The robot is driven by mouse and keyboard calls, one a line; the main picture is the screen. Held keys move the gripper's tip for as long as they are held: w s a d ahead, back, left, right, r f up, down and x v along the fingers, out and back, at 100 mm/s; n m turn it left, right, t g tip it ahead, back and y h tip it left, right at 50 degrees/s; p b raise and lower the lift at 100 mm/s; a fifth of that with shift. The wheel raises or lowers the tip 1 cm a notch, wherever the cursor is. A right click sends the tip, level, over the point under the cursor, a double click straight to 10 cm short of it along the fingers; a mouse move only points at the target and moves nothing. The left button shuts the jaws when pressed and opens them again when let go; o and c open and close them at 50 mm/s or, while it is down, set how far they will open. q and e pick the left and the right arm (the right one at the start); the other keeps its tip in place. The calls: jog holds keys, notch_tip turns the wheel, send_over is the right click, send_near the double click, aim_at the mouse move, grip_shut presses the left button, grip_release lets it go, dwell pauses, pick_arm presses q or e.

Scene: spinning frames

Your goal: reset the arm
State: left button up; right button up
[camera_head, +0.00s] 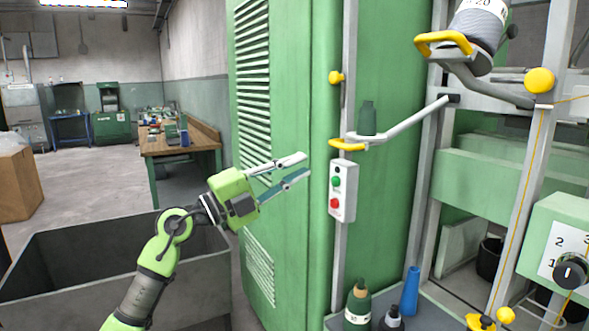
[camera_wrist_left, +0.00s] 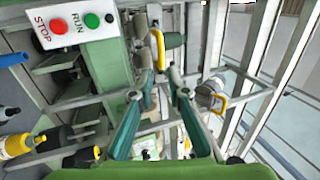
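My left gripper (camera_head: 304,164) is open and empty in front of the green machine cabinet (camera_head: 290,240), left of the control box (camera_head: 343,190). In the left wrist view its two fingers (camera_wrist_left: 158,95) stand apart with nothing between them. A grey swing arm (camera_head: 405,122) with a yellow handle (camera_head: 347,145) carries a dark green bobbin (camera_head: 367,118), right of and a little above my fingertips, apart from them. A higher grey arm (camera_head: 485,85) has a yellow handle (camera_head: 444,40) and a large grey spool (camera_head: 480,25). My right gripper is not in view.
The control box also shows in the left wrist view (camera_wrist_left: 72,24), marked STOP and RUN. An open grey bin (camera_head: 110,262) stands below my left arm. Cones and bottles (camera_head: 358,302) stand on a shelf at the bottom. A workbench (camera_head: 180,140) is behind; floor beside it is clear.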

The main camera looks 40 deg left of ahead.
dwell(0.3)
